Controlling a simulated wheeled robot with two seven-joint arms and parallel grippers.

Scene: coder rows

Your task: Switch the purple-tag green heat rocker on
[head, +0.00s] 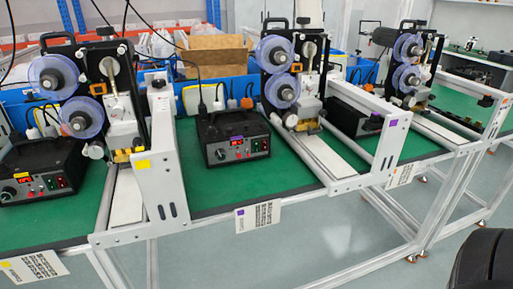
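A black control box (235,130) with a purple tag stands on the green mat in the middle bay. Its front panel has a knob (221,154), a lit red display (237,144) and small rocker switches (257,146) at its right end. The rockers are too small for me to tell the green heat rocker's position. Neither of my grippers is in view.
A yellow-tagged control box (40,165) stands in the left bay. A white end plate (160,150) stands between these bays, and a purple-tagged plate (393,130) stands right. The green mat (235,190) is clear before the middle box. Reel machines stand behind.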

